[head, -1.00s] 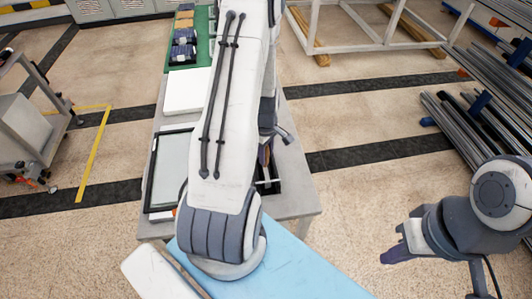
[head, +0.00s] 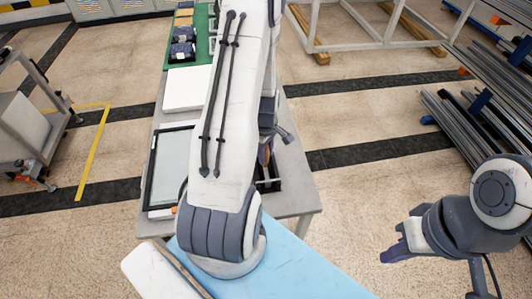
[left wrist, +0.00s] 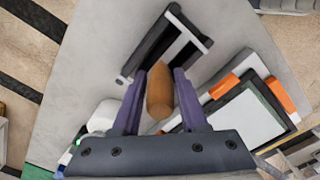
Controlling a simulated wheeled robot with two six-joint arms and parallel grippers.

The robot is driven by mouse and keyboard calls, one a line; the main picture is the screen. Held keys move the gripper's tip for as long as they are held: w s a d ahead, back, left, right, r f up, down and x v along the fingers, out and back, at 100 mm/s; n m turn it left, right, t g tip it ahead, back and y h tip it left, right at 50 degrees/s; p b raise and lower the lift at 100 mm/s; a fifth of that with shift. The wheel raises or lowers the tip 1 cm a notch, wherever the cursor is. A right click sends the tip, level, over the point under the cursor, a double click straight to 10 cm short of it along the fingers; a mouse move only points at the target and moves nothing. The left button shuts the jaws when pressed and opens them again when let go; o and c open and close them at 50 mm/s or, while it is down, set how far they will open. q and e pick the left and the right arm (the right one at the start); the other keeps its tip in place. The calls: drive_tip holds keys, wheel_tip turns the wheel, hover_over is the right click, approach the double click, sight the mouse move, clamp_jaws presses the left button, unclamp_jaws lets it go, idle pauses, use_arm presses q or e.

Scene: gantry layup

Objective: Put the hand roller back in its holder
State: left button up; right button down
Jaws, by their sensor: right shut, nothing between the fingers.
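The hand roller's orange-brown handle (left wrist: 159,92) shows between the purple fingers of my left gripper (left wrist: 160,88) in the left wrist view. The fingers are close on both sides of it, and the gripper looks shut on it. The black holder (left wrist: 189,27) lies just beyond the fingertips on the grey table; part of it also shows in the head view (head: 268,186). I cannot tell the roller's head from the holder, nor whether they touch. In the head view my left arm hides most of the left gripper. My right gripper (head: 392,253) is shut and empty, out over the floor at the right.
A framed pane (head: 172,168) and a white slab (head: 188,88) lie on the grey table (head: 295,195), left of my arm. A green mat (head: 203,50) with small parts is at the far end. A light blue surface (head: 300,268) is at the front. Metal profiles (head: 465,135) are stacked at right.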

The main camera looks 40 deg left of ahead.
use_arm(q)
drive_tip(key=o, duration=0.3)
drive_tip(key=shift+r, duration=0.1)
wheel_tip(320, 180, up, 10)
drive_tip(key=shift+r+b, duration=0.15)
drive_tip(key=shift+b, duration=0.6)
